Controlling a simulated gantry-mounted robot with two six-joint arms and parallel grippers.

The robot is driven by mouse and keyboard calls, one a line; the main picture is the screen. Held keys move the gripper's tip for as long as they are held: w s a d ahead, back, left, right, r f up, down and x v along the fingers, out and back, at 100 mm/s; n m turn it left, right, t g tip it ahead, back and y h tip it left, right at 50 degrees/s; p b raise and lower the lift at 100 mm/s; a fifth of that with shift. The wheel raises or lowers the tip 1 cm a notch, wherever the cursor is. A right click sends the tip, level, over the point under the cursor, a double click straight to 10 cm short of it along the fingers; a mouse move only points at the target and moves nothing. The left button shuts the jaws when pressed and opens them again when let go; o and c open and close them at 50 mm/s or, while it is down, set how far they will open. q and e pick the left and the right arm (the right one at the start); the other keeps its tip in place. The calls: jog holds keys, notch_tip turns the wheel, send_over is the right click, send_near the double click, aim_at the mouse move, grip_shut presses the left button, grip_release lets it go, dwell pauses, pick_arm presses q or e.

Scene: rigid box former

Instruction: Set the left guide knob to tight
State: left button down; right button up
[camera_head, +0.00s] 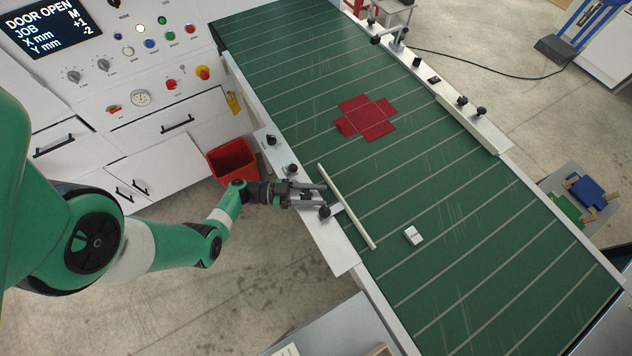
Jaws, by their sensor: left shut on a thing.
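The left guide is a long pale bar (347,207) lying along the left side of the green belt (470,250). My left gripper (322,197) reaches in from the left over the belt's metal side rail (330,247), its fingertips close to the bar. It is shut on what seems to be the left guide knob, which the fingers mostly hide. A black knob (324,212) shows right beside the lower finger. Two more black knobs (292,169) (271,140) stand on the rail farther up. The knob's setting cannot be read. My right gripper is out of view.
A flat red box blank (367,117) lies on the belt, and a small white block (413,235) lies nearer. A red bin (232,160) stands beside the white control cabinet (150,150). More black knobs (481,111) line the far rail. The belt between is clear.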

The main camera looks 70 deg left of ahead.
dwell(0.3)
pick_arm(q)
jog(key=shift+c, duration=1.9)
grip_release()
